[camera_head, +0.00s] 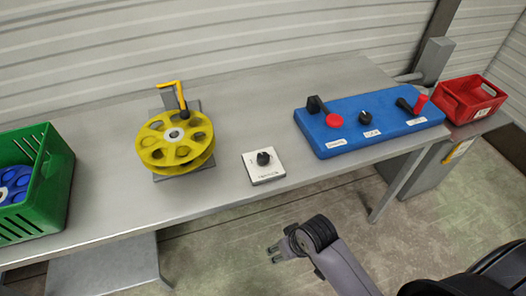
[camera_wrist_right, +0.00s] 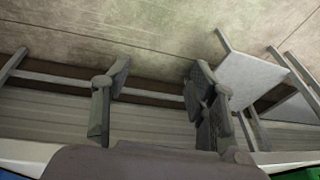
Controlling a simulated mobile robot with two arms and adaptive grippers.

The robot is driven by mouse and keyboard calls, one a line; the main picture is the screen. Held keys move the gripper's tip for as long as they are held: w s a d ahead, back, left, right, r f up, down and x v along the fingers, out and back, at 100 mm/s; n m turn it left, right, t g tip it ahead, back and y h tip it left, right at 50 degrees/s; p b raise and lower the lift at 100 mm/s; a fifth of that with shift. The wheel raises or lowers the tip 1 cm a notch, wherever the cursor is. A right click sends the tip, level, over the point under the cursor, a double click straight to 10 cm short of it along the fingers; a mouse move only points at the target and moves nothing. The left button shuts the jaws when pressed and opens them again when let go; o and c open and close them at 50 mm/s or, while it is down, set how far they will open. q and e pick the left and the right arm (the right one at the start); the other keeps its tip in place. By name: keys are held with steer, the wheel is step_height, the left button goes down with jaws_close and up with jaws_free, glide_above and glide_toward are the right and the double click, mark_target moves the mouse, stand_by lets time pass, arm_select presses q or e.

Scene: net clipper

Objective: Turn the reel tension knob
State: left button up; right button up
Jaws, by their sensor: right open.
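The tension knob (camera_head: 263,158) is a small black knob on a white labelled plate (camera_head: 268,174). The plate lies on the grey table, right of the yellow reel (camera_head: 160,157). My right gripper (camera_head: 271,253) is in front of the table's front edge, below the knob in the head view and apart from it. In the right wrist view its two fingers (camera_wrist_right: 155,100) stand wide apart with nothing between them. The knob does not show in the wrist view. My left gripper is not in view.
A blue panel (camera_head: 400,131) with a red button, a black knob and levers sits at the right of the table. A green crate (camera_head: 52,165) with a blue reel stands at the left. A red bin (camera_head: 452,92) stands at far right. The table (camera_head: 225,120) is clear around the plate.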

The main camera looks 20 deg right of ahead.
steer(key=w+a+r, duration=0.1)
steer(key=w+r, duration=0.2)
steer(key=w, duration=0.2)
steer(key=w+a+r+m+g, duration=0.1)
steer(key=w+a+r, duration=0.1)
steer(key=w, duration=0.3)
steer(key=w+a+r+m, duration=0.1)
steer(key=w+a+r, duration=0.1)
steer(key=w+r, duration=0.2)
steer(key=shift+w+a+g+y, duration=0.25)
steer(key=shift+w+g+y, duration=0.05)
steer(key=shift+w+y, duration=0.1)
steer(key=m+g+h, duration=0.1)
steer(key=m+h, duration=0.1)
steer(key=m, duration=0.4)
glide_toward(263, 155)
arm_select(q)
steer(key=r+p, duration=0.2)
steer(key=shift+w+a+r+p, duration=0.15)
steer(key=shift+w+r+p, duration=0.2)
arm_select(e)
step_height(263, 155, down, 9)
steer(key=shift+a+f, duration=0.1)
steer(key=shift+a, duration=0.05)
steer(key=shift+c, duration=0.5)
steer(key=c, duration=1.1)
